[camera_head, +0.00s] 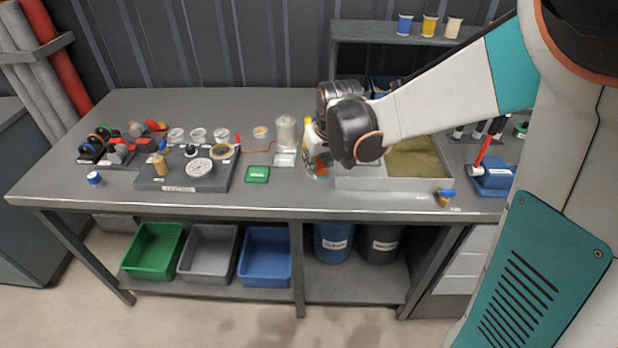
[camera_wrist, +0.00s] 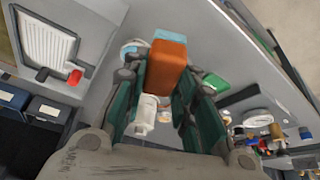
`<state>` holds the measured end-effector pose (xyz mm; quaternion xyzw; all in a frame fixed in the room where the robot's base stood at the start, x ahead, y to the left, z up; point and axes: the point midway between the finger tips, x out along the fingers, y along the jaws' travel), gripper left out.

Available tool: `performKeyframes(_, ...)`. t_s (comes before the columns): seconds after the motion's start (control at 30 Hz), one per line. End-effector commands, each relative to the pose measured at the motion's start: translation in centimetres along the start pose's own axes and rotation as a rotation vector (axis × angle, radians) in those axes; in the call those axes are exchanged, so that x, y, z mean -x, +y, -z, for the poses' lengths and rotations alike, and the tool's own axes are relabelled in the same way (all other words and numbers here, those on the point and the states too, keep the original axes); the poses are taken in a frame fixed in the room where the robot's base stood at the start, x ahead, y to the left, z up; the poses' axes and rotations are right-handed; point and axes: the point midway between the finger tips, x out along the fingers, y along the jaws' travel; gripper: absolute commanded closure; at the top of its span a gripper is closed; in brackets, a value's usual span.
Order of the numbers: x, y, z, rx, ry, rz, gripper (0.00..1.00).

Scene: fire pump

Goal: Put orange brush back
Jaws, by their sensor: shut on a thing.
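In the wrist view, the orange brush (camera_wrist: 167,66) shows as an orange block with a pale blue end, between the green-sided fingers of my gripper (camera_wrist: 160,72). My gripper is shut on it. In the head view, my arm's dark wrist is over the middle of the bench, and the fingers and brush are largely hidden or cannot be told apart from the things behind. A white bottle with a yellow top (camera_head: 309,148) shows just left of the wrist. I cannot tell whether the brush touches anything.
A pale tray with an olive floor (camera_head: 411,158) lies right of the wrist. A gauge board (camera_head: 180,186) and green box (camera_head: 257,175) lie left. Green (camera_head: 153,251), grey and blue bins sit below.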

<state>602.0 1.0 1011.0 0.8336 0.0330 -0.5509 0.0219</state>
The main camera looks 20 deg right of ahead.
Motion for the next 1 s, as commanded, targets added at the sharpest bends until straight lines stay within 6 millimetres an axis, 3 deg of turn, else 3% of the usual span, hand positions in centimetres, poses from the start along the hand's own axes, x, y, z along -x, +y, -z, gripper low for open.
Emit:
performKeyframes(0.03, -1.5, 0.0, -0.6, 0.0, 0.0, 0.0, 1.0)
performKeyframes(0.13, -3.1, 0.0, -1.3, 0.0, 0.0, 0.0, 1.0)
performKeyframes(0.43, -5.0, 0.0, -2.0, -0.001, 0.0, 0.0, 1.0)
performKeyframes(0.67, -8.1, 0.0, -3.3, -0.001, 0.0, 0.0, 1.0)
performKeyframes(1.0, -8.4, 0.0, -3.5, -0.001, 0.0, 0.0, 1.0)
